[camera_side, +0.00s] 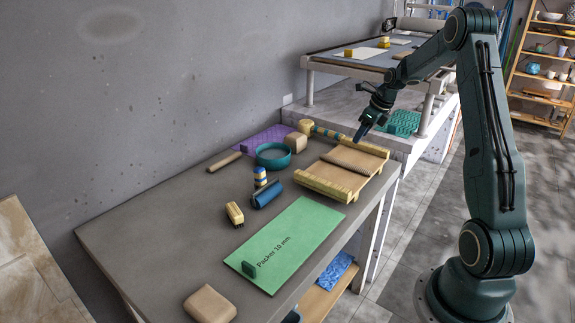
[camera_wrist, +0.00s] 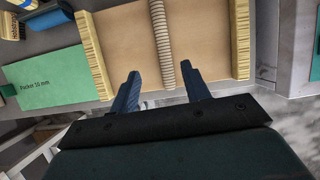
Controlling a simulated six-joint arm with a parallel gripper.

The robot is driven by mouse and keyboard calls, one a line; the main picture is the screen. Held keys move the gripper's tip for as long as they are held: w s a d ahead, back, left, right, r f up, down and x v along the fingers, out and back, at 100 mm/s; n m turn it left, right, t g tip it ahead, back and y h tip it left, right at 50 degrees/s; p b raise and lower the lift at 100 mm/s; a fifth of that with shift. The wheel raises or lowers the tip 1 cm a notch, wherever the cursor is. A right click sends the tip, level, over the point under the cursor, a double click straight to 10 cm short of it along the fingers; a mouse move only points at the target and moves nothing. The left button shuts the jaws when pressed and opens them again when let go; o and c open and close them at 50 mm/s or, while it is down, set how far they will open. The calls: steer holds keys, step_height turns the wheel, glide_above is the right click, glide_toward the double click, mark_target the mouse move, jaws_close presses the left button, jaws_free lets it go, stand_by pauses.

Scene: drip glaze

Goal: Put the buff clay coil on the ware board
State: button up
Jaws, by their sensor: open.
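A plain tan rod (camera_side: 224,162), which looks like the buff clay coil, lies on the grey table at the far left, beside the purple mat. The ware board appears to be the brown board with pale battens at both ends (camera_side: 325,178); it also shows in the wrist view (camera_wrist: 120,40). A ribbed grey-brown rod (camera_side: 350,160) lies across the board, and shows in the wrist view (camera_wrist: 160,40). My gripper (camera_side: 359,134) is open and empty above the board's edge. In the wrist view its fingers (camera_wrist: 162,78) stand apart, with the ribbed rod beyond them.
A teal bowl (camera_side: 273,155), tan block (camera_side: 295,142) and striped tool (camera_side: 327,133) lie behind the board. A blue roller (camera_side: 267,195), brush (camera_side: 234,213), green slab (camera_side: 287,243) and another tan block (camera_side: 209,304) lie to its left. Bare table lies at far left.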

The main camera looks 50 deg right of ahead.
steer(key=s+a+r+n, duration=0.2)
steer(key=a+r+n, duration=0.55)
steer(key=a, duration=0.45)
steer(key=s+a+r+n, duration=0.1)
steer(key=a+r+n, duration=0.6)
steer(key=a+n, duration=0.3)
steer(key=s+a+n+t, duration=0.1)
steer(key=s+a+n, duration=1.5)
steer(key=s+n, duration=0.2)
steer(key=shift+s+a+r, duration=0.2)
steer(key=shift+s+a, duration=0.05)
steer(key=shift+s, duration=0.3)
